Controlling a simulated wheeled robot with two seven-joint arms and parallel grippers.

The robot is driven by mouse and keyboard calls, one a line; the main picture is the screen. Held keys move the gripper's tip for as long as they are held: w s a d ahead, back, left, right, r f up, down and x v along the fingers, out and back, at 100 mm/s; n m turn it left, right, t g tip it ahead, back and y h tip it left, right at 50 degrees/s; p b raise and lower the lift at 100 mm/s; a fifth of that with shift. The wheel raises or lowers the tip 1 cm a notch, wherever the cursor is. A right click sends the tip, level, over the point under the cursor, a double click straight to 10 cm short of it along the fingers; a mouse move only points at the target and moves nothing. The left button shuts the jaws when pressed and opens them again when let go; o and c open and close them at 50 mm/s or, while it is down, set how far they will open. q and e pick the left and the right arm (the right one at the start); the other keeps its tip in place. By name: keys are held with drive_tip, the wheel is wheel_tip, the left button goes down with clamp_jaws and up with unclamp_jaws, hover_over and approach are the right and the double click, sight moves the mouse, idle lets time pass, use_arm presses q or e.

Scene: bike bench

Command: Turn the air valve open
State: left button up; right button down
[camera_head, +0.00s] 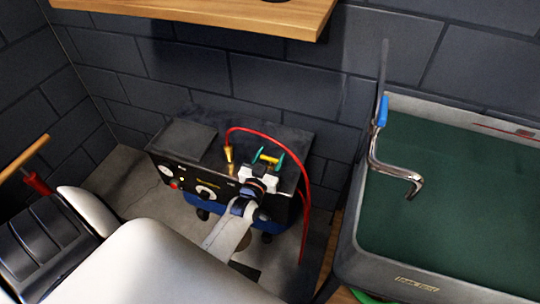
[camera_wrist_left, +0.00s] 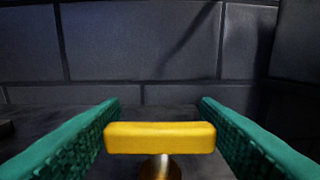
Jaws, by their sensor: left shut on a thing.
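The air valve has a yellow bar handle (camera_head: 269,159) on a brass stem, on top of the black and blue compressor (camera_head: 182,173). My left gripper (camera_head: 266,155) reaches over the compressor, its green fingers on either side of the handle. In the left wrist view, the yellow handle (camera_wrist_left: 160,137) lies crosswise between the green fingers (camera_wrist_left: 160,115), its ends meeting them. The gripper is shut on the handle. The brass stem (camera_wrist_left: 160,167) shows below. My right gripper is not in view.
A red hose (camera_head: 303,200) arches from a brass fitting (camera_head: 229,155) left of the valve and hangs down the right side. A wooden shelf (camera_head: 215,12) juts out above. A grey tray with a green mat (camera_head: 450,190) stands at right, with a bent metal tool (camera_head: 390,170) at its edge.

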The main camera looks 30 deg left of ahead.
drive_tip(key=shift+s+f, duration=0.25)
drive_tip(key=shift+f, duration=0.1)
use_arm(q)
drive_tip(key=o, duration=1)
drive_tip(key=shift+s, duration=0.25)
drive_tip(key=p+v, duration=0.1)
drive_tip(key=v, duration=1)
drive_tip(key=shift+s+d, duration=0.2)
drive_tip(key=shift+d, duration=0.05)
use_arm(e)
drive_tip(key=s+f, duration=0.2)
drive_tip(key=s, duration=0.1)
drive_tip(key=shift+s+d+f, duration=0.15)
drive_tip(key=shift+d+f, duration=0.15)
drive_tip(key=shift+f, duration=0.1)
